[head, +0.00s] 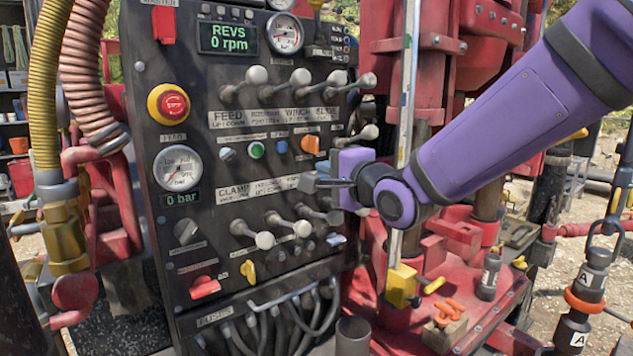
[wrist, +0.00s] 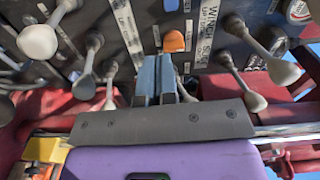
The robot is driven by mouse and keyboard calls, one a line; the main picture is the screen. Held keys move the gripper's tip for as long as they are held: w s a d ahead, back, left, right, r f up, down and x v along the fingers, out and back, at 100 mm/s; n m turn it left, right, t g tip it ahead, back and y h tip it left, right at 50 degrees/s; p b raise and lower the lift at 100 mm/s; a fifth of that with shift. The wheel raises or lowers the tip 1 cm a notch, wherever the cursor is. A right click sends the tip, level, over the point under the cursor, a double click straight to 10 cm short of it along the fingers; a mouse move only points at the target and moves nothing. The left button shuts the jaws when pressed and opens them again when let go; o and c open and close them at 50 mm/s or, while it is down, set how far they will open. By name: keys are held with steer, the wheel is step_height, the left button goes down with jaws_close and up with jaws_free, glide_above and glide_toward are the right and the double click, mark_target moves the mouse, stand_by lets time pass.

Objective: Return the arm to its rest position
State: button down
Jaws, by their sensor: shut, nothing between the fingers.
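My gripper (head: 309,183) is at the end of my purple arm, which reaches in from the upper right in the head view. It is in front of the right part of the black control panel (head: 215,130), between the upper and lower lever rows. In the wrist view my gripper (wrist: 156,62) shows its two fingers side by side, shut and empty. The fingers point toward the panel, close below an orange knob (wrist: 174,42) in that picture. I cannot tell whether the fingertips touch the panel.
Levers surround the gripper: an upper row (head: 300,77) and a lower row (head: 302,228). A red emergency button (head: 174,104) is at the upper left. A red rig frame (head: 440,290) and a vertical metal rail (head: 407,90) stand close to my wrist. Hoses (head: 88,70) hang at the left.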

steer(key=s+d+f+n+g+h, duration=0.1)
steer(key=s+d+n+g+h, duration=0.25)
steer(key=d, duration=0.55)
steer(key=s+d+n+h, duration=0.2)
steer(key=s+d+h, duration=0.35)
steer(key=d, duration=0.25)
steer(key=s+d+f+n+g, duration=0.2)
steer(key=s+d+g, duration=0.1)
steer(key=s, duration=0.6)
steer(key=s+d+f+n+g, duration=0.2)
steer(key=s+d, duration=0.3)
steer(key=s, duration=0.4)
steer(key=shift+d+n+g+h, duration=0.3)
steer(key=shift+d+n+g, duration=0.1)
steer(key=shift+n+g, duration=0.25)
